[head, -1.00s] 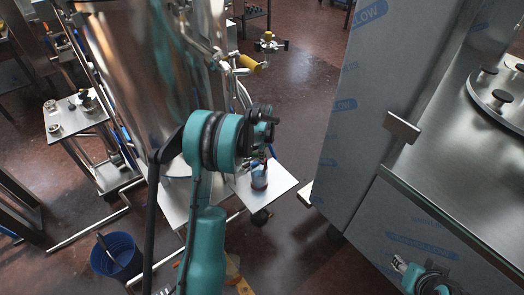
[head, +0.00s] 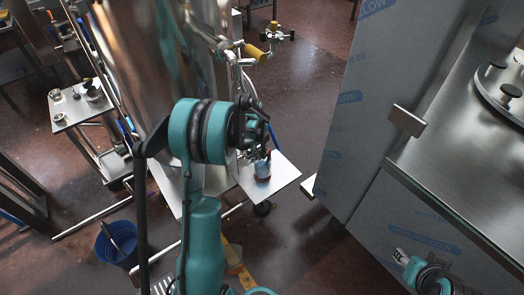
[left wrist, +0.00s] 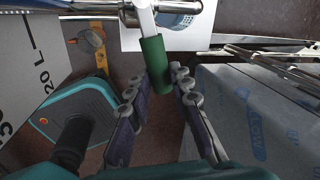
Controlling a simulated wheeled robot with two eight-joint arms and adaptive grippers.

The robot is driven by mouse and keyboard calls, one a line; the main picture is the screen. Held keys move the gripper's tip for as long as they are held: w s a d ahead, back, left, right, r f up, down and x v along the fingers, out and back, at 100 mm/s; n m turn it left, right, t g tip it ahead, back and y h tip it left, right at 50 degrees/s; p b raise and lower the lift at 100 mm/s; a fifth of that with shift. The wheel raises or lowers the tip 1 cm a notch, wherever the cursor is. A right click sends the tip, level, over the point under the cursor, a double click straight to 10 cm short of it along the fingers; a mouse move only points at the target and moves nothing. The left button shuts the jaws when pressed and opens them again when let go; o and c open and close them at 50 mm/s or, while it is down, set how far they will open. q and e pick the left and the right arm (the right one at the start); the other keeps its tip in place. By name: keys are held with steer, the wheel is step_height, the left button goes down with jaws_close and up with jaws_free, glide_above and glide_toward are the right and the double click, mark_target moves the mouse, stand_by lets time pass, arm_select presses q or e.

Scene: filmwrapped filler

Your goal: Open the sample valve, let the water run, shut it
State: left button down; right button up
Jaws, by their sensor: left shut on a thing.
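In the left wrist view a green sleeve (left wrist: 156,62) sits on a pale rod, the handle of the sample valve. My left gripper (left wrist: 163,82) has its two fingers on either side of this sleeve and is shut on it. In the head view the left gripper (head: 258,135) is beside the steel tank (head: 125,60), and my arm hides the green handle. I cannot make out any running water. Part of my right gripper (head: 403,258) shows at lower right; its fingers are unclear.
A film-wrapped steel cabinet (head: 352,130) stands to the right with a jutting latch (head: 407,120). A blue bucket (head: 117,245) is on the floor at left. Open floor lies between tank and cabinet.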

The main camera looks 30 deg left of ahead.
stand_by(0.4)
arm_select(q)
steer(key=c, duration=1.3)
jaws_free()
steer(key=shift+c, duration=0.2)
step_height(320, 180, up, 7)
steer(key=s, duration=0.1)
steer(key=shift+s+a+r, duration=0.15)
steer(key=shift+s, duration=0.1)
